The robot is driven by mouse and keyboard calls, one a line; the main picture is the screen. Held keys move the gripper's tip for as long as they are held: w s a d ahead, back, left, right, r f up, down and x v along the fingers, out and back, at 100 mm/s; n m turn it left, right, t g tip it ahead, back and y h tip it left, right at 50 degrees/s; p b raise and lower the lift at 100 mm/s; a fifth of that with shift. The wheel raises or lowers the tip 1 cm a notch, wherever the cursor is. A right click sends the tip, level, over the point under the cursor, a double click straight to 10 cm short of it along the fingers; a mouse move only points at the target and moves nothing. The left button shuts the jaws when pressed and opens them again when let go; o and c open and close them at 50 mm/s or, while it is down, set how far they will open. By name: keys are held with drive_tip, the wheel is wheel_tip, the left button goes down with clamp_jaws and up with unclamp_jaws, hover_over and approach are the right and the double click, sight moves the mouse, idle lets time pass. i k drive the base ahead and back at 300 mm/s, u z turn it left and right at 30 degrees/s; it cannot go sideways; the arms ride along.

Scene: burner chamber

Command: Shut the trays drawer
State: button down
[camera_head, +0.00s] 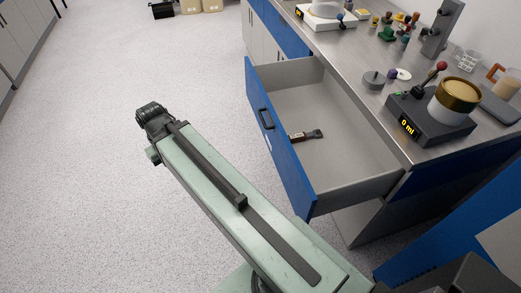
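The drawer (284,150) stands pulled far out from the steel-topped bench. It has a blue front with a black bar handle (266,118) facing left, and a grey inside. A small dark brush-like tool with a pale band (306,135) lies on its floor. My pale green arm stretches from the bottom right up to the left, in front of the drawer and left of its blue front. The dark end of my arm (152,116) is left of the handle, apart from it. My gripper's fingers cannot be made out.
The bench top (345,62) holds a black device with a gold-rimmed pot (456,97), small coloured items and a mug. Blue panels stand at the lower right. Cabinets line the far left. The speckled floor (85,150) left of the drawer is clear.

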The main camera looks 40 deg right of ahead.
sight(351, 165)
drive_tip(key=u, duration=1.7)
drive_tip(key=i, duration=0.95)
drive_tip(key=z, duration=2.05)
